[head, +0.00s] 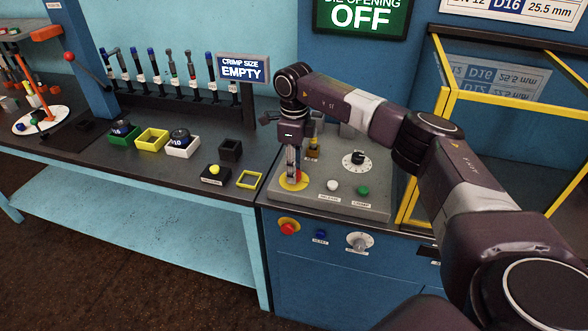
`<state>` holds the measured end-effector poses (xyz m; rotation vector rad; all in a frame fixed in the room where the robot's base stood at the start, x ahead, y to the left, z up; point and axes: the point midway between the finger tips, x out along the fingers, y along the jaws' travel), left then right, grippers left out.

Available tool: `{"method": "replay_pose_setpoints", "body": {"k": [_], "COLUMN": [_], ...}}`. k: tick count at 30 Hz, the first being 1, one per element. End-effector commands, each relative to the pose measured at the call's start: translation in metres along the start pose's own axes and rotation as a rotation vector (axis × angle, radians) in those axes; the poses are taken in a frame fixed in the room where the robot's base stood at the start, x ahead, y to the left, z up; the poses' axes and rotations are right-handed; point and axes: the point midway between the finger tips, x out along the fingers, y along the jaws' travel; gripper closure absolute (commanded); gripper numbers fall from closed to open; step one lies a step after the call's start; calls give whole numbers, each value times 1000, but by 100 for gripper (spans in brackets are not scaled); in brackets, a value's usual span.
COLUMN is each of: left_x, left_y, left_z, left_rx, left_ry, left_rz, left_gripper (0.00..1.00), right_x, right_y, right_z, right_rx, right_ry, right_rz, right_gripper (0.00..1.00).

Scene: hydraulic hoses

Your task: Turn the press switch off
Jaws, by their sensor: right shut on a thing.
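The press switch (303,183) is a red handle on a round yellow plate, on the grey control panel (340,208) of the blue press cabinet. My right gripper (294,176) points straight down over the plate, with its fingers closed on the red handle. The fingers hide most of the handle, so its exact angle is hard to tell. A green sign (361,15) above reads "DIE OPENING OFF". My left gripper is not in view.
The panel also carries a dial (356,160), a white button (332,185) and a green button (363,191). A red stop button (289,227) is on the cabinet front. A yellow-framed guard (440,75) stands right of the panel. Small trays and a "CRIMP SIZE EMPTY" sign (242,68) are left.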

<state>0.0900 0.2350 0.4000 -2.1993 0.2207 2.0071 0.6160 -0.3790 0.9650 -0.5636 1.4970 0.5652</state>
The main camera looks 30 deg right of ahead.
Motion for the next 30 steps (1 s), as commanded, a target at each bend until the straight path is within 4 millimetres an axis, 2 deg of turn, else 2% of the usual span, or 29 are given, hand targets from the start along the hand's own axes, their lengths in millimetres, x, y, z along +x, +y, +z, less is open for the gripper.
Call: {"method": "replay_pose_setpoints", "body": {"k": [8,9,13,23,26,30], "left_x": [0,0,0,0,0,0], "left_y": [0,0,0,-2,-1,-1], "left_z": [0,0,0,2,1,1], "left_rx": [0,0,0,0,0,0], "left_ry": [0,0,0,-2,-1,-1], "left_rz": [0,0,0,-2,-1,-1], "left_gripper": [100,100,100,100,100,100], "right_x": [-2,-2,-2,-3,-13,-39], "right_y": [-1,-1,-1,-1,-1,-1], "right_z": [1,1,0,0,1,1], "right_rx": [-2,-2,-1,0,-1,-1], "right_ry": [-3,-3,-2,-1,-3,-4], "right_rz": [-3,-4,-3,-2,-4,-5], "right_gripper": [95,68,54,53,53,53]}}
